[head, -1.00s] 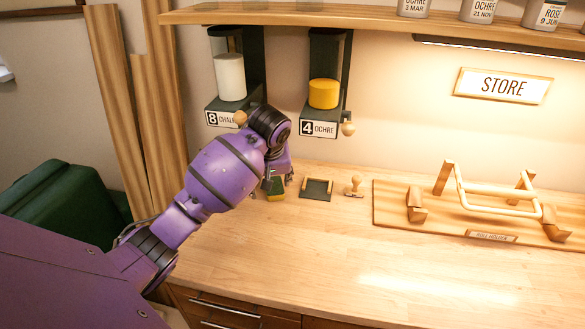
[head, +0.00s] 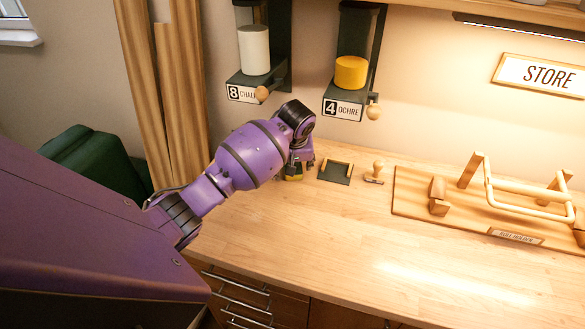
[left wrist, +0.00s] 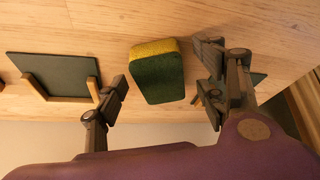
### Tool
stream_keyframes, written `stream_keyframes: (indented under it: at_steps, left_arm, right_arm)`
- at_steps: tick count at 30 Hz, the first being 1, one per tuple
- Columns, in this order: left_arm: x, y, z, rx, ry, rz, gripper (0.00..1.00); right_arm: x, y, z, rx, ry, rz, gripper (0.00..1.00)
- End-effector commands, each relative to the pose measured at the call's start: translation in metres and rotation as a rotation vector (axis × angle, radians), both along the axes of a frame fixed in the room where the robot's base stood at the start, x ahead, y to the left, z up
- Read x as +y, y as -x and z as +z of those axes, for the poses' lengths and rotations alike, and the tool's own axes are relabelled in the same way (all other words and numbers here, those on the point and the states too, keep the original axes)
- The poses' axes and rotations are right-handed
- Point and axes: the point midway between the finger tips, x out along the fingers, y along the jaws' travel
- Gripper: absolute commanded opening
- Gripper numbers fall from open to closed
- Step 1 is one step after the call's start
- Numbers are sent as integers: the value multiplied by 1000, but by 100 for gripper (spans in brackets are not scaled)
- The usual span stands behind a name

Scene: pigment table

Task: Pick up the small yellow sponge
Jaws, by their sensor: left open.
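The small sponge (left wrist: 157,78) is a block with a dark green part and a yellow part. It is on the wooden worktop near the wall, below the dispensers. In the head view only a bit of the sponge (head: 294,177) shows under my left gripper (head: 297,168). In the left wrist view my left gripper (left wrist: 163,77) is open, with one finger on each side of the sponge. A gap shows on the left side; the right finger looks closer, and I cannot tell whether it touches. My right gripper is not in view.
A dark tray with wooden edges (head: 336,174) and a wooden knob-like stamp (head: 375,172) stand just right of the sponge. A wooden roll holder (head: 470,217) is further right. Chalk (head: 255,50) and ochre (head: 351,72) dispensers hang above. The front worktop is clear.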

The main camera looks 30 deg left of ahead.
Motion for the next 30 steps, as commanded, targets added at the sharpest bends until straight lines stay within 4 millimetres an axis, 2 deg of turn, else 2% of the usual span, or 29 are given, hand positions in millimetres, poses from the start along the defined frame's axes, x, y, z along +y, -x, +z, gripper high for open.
stream_keyframes:
  at_steps: [4, 11, 12, 23, 30]
  left_arm:
    - [0, 0, 0, 1, 1, 0, 65]
    - [0, 0, 0, 1, 1, 0, 36]
    - [0, 0, 0, 1, 1, 0, 34]
    - [-1, 0, 1, 0, 0, 0, 32]
    - [-1, -1, 20, -3, -1, -2, 32]
  right_arm:
    - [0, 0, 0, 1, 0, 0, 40]
    - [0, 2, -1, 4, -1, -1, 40]
    - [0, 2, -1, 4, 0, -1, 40]
    - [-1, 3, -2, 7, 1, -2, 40]
    - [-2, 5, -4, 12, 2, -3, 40]
